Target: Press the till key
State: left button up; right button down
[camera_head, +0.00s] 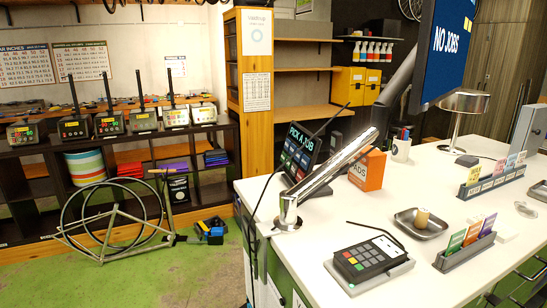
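A dark card terminal (368,258) lies on a grey base near the front left of the white counter. It has a small pale screen and several keys, with red, yellow and green ones among them. Which key is the till key cannot be read. A tilted touch screen (298,150) reading "PICK A JOB" stands at the counter's left edge, partly hidden behind a chrome arm. Neither of my grippers is in view.
The chrome arm (333,165) rises from the white counter (345,212) between terminal and touch screen. A metal dish (421,224) and card holder (466,251) stand right of the terminal. A monitor (447,50) hangs above.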

aim_at(294, 169)
jog(key=i+j+z, duration=0.15)
jog(key=i+j, duration=1.25)
